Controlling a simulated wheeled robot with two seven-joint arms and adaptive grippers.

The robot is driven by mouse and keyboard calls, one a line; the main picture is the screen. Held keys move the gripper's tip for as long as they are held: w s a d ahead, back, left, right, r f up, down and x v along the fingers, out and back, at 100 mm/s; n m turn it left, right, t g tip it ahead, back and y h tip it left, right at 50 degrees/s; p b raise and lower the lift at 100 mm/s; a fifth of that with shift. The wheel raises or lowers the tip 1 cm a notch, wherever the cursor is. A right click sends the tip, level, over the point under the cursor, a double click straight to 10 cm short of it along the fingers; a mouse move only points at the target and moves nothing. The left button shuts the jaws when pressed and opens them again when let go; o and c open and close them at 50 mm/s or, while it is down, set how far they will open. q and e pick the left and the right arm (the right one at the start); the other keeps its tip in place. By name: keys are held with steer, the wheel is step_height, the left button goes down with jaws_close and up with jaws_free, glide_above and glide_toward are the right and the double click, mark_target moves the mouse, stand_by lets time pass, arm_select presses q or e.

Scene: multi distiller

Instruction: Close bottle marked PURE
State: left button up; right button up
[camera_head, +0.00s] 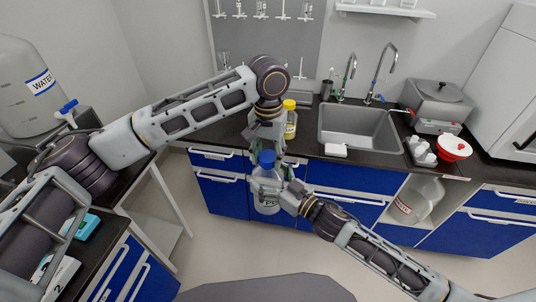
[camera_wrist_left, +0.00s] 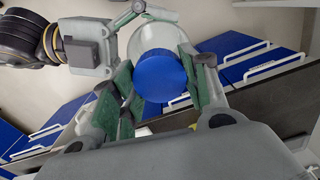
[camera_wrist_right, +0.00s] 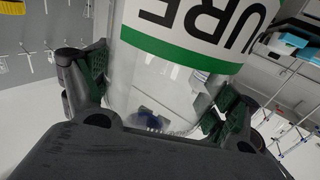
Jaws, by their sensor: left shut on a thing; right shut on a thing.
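The bottle marked PURE (camera_head: 267,206) is clear and hangs upright in front of the counter in the head view. Its green-banded label, reading "URE" upside down, fills the top of the right wrist view (camera_wrist_right: 200,25). My right gripper (camera_wrist_right: 163,92) is shut around the bottle's body, one finger on each side. The blue cap (camera_head: 267,158) is at the bottle's top; it also shows in the left wrist view (camera_wrist_left: 160,78). My left gripper (camera_head: 266,147) is above, shut on the cap with green pads at its sides. I cannot tell whether the cap is fully seated.
A yellow-capped bottle (camera_head: 290,120) stands on the counter just behind my left gripper. The sink (camera_head: 360,128) is right of it. Blue drawers (camera_head: 340,205) lie behind the held bottle. A side table with a WATER container (camera_head: 30,90) is at left. Floor between is clear.

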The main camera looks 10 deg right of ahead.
arm_select(q)
steer(key=m, duration=0.6)
steer(key=shift+m, duration=0.4)
steer(key=m, duration=0.6)
steer(key=shift+m, duration=0.4)
steer(key=o, duration=1.2)
step_height(320, 180, up, 12)
steer(key=shift+w, duration=0.1)
steer(key=shift+w+f, duration=0.1)
steer(key=shift+f, duration=0.05)
